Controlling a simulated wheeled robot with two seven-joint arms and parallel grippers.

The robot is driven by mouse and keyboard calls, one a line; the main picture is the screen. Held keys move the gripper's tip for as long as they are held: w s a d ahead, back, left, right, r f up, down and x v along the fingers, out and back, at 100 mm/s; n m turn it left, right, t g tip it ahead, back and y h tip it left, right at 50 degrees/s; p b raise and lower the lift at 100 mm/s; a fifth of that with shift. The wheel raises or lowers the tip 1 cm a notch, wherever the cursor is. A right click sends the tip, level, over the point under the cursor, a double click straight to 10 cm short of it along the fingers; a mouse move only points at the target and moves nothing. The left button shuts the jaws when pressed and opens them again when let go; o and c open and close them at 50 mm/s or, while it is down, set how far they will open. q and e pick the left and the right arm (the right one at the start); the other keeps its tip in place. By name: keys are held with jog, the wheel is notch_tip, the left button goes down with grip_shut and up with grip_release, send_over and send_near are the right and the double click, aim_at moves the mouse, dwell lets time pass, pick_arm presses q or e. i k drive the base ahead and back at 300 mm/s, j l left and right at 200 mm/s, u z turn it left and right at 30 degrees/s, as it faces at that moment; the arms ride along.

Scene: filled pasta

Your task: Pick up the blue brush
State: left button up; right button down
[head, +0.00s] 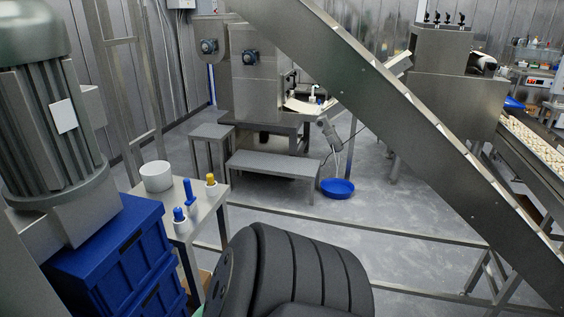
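A small blue upright object (188,191), which looks like the blue brush, stands on the narrow steel table (203,215) at the left. Its details are too small to make out. Near it are a white bottle with a blue top (180,222) in front and a white bottle with a yellow top (211,187) to its right. A white round tub (156,176) stands behind it to the left. Neither of my grippers shows in the head view.
Blue crates (105,262) are stacked left of the table, below a large grey motor (48,110). A steel inclined beam (390,110) crosses from top centre to lower right. A low steel bench (275,163) and a blue basin (337,187) stand farther back on open floor.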

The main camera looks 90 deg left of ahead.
aim_at(190, 203)
jog(key=u, duration=3.45)
